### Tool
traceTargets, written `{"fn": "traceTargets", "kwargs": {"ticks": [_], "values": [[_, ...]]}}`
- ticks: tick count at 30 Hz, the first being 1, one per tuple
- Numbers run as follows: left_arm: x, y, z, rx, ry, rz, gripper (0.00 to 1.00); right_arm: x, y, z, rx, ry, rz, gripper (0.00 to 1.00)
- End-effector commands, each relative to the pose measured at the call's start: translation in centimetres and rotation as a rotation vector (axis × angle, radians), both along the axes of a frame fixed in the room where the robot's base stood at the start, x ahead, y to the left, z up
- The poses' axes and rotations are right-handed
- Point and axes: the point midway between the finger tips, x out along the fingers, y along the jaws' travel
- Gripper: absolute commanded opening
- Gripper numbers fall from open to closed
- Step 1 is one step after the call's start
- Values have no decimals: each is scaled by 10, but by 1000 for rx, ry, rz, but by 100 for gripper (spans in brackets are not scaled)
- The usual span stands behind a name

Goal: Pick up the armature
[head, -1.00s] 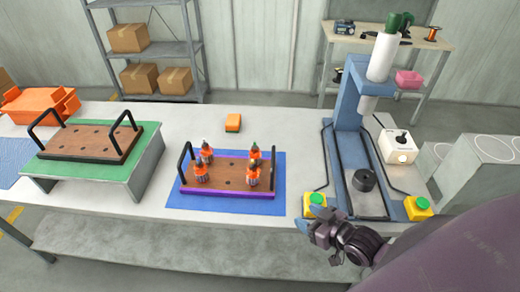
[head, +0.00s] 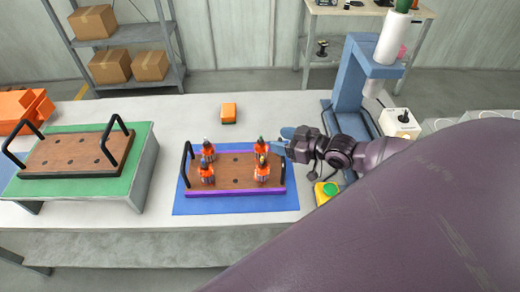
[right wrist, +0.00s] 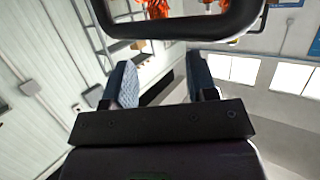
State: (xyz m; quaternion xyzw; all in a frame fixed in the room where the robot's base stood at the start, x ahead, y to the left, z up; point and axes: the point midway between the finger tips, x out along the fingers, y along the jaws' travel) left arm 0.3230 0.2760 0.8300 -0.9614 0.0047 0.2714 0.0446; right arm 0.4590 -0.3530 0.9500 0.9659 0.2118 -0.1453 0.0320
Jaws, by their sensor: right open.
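Several orange armatures with dark shafts stand upright on a brown wooden tray (head: 235,181) with black handles. Two are in the far row, the far left one (head: 208,151) and the far right one (head: 261,147). Two are in the near row, the near left one (head: 206,172) and the near right one (head: 263,171). My right gripper (head: 285,141) is open, just right of the far right armature, by the tray's right handle. In the right wrist view, its fingers are apart and empty, with part of an orange armature (right wrist: 155,8) at the top. My left gripper is out of view.
The tray lies on a blue mat (head: 205,207). A blue press (head: 350,85) stands at right, with a yellow-green button box (head: 327,191) in front. A second, empty tray (head: 70,153) sits on a green-topped stand at left. An orange block (head: 229,111) lies behind the mat.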

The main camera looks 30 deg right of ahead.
Motion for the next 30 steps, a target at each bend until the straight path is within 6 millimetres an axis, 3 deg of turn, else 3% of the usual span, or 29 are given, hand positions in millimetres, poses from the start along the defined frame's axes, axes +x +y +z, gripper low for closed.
{"fn": "traceTargets", "kwargs": {"ticks": [11,19,30], "values": [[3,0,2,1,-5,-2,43,25,13,-7,1,-2,0,53],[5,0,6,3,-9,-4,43,55,29,-17,0,-1,0,53],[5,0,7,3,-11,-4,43,60,32,-21,0,1,0,50]]}}
